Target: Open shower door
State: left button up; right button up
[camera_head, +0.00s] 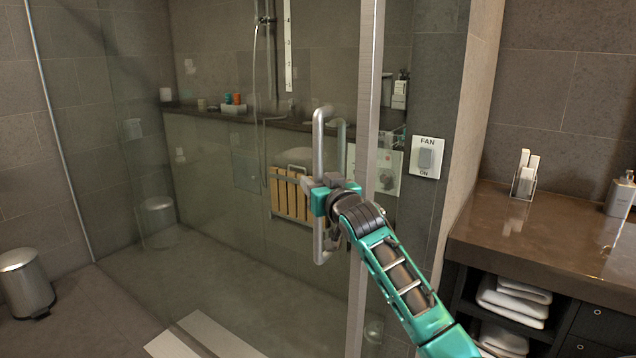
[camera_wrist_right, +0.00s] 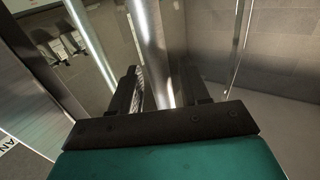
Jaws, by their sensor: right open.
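The glass shower door (camera_head: 225,215) stands in front of the tiled stall, with a pale metal upright (camera_head: 367,80) along its right side. A vertical metal bar handle (camera_head: 319,135) is mounted on the glass left of the upright. My right gripper (camera_head: 318,190) is at the handle's middle and hides part of it. In the right wrist view the handle (camera_wrist_right: 152,40) runs between the two dark fingers of my open gripper (camera_wrist_right: 157,88). I cannot tell whether a finger touches the bar. My left gripper is not in view.
A brown vanity counter (camera_head: 560,238) with towels (camera_head: 513,302) below stands to the right. A fan switch (camera_head: 426,157) is on the wall beside the door. A metal bin (camera_head: 26,283) stands on the floor at far left. A slatted wooden seat (camera_head: 290,195) shows behind the glass.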

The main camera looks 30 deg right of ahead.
jog(key=shift+w, duration=0.25)
jog(key=shift+c, duration=0.4)
grip_shut()
